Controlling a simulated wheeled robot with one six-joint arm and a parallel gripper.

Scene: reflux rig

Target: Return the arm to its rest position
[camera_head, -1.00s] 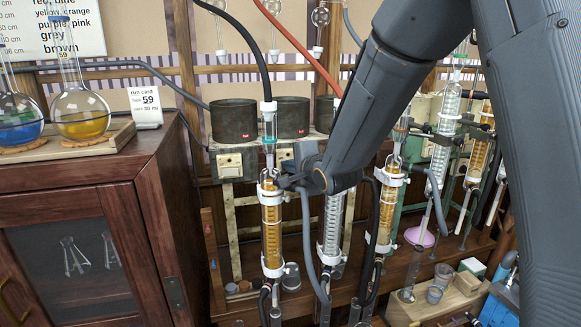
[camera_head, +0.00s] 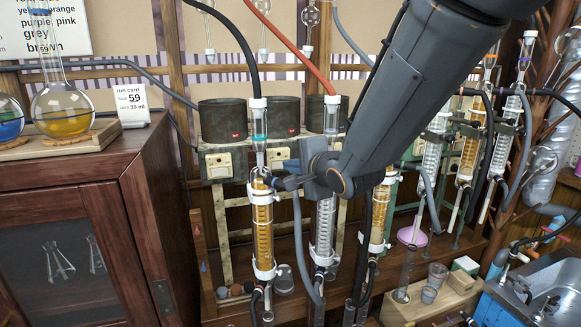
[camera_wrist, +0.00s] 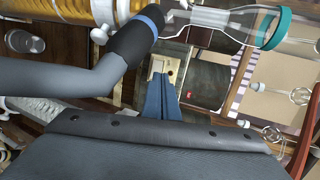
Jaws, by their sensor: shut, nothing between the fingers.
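My arm (camera_head: 410,90) reaches down from the top right to its wrist in front of the glass columns. My gripper (camera_wrist: 163,97) shows in the wrist view as two blue fingers, shut together with nothing between them. In the head view the fingers are mostly hidden by the wrist. A grey hose (camera_wrist: 70,85) with a blue-ringed black end crosses close beside the fingers in the wrist view. The amber column (camera_head: 262,225) stands just left of the wrist, and a clear coiled column (camera_head: 325,230) stands below and behind it. Contact cannot be told.
A wooden cabinet (camera_head: 150,200) with round flasks on top stands at the left. Dark heating pots (camera_head: 222,119) sit behind the columns. More columns, hoses and a metal sink (camera_head: 535,285) are at the right. A red hose (camera_head: 290,45) hangs near my arm.

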